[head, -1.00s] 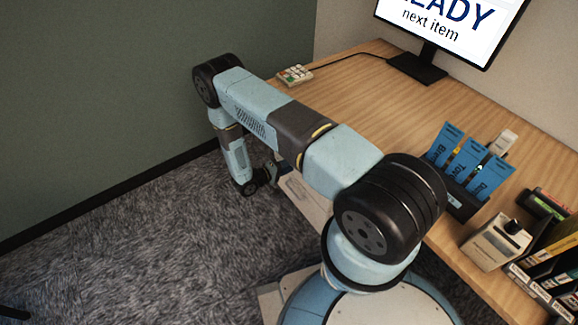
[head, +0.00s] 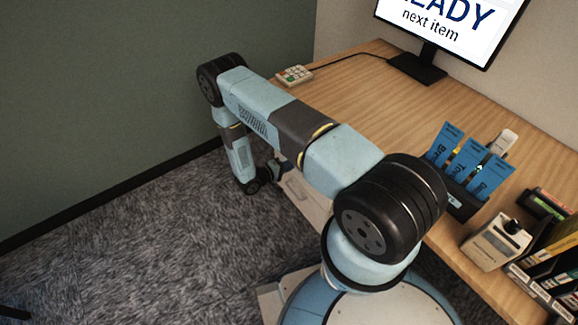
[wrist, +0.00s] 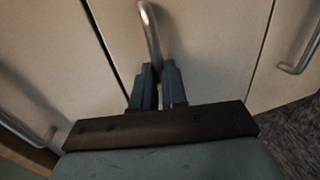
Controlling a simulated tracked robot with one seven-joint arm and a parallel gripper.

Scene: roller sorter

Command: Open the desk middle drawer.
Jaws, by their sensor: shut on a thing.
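In the wrist view the pale front of the desk's middle drawer (wrist: 205,45) fills the centre, between two dark seams. A curved metal handle (wrist: 150,30) is mounted on it. My gripper (wrist: 156,72) is shut on this handle, its two dark fingers on either side of the bar's near end. In the head view my gripper (head: 274,170) is small and partly hidden at the pale drawer fronts (head: 308,200) below the desk's left edge. I cannot tell how far any drawer stands out.
Neighbouring fronts carry handles at right (wrist: 300,55) and left (wrist: 28,130) in the wrist view. Carpet (head: 130,240) beside the desk is clear.

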